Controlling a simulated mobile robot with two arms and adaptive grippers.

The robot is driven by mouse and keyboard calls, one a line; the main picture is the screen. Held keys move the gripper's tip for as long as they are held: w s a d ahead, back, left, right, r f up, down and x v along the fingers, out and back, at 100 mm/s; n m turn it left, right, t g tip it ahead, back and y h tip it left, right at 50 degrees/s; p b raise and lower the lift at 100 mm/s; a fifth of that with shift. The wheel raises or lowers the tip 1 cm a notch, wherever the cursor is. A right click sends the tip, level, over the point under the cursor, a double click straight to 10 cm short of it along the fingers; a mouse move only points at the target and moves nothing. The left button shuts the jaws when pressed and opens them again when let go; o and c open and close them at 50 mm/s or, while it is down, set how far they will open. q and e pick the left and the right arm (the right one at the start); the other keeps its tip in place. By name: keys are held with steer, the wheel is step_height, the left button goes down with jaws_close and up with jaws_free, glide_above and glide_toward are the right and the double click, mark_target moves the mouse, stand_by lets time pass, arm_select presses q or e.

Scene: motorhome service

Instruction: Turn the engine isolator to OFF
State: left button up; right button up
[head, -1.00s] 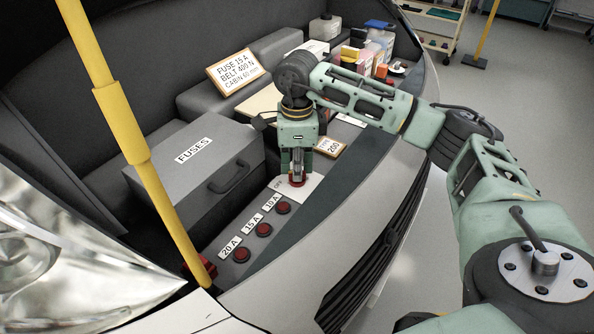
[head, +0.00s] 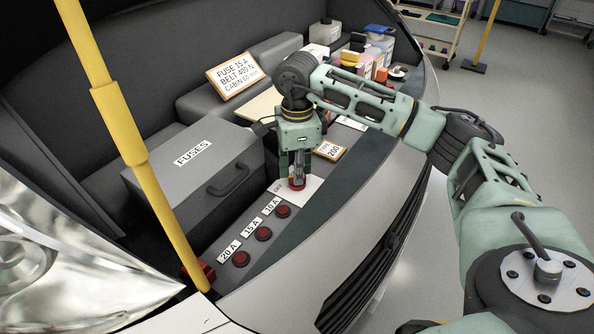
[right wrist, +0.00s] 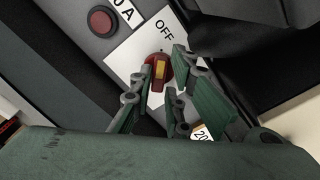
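The engine isolator is a red rotary knob (head: 297,184) with a yellow stripe, on a white plate (head: 309,190) beside the grey fuse box. In the right wrist view the knob (right wrist: 159,72) sits below the printed OFF (right wrist: 164,31), its stripe running nearly upright in the picture. My right gripper (head: 297,178) points down over it. Its fingers (right wrist: 162,70) stand on either side of the knob, spread apart; some red shows between them, and I see no clear grip. The fingers partly hide the knob and plate. My left gripper is not in view.
Red buttons labelled 20 A (head: 241,258), 15 A (head: 263,233) and 10 A (head: 283,211) line the ledge near the knob. The FUSES box (head: 190,180) stands left, a yellow pole (head: 120,130) in front. Bottles and cartons (head: 365,55) crowd the far end.

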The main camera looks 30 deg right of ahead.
steer(key=shift+o, duration=1.4)
step_height(320, 180, up, 12)
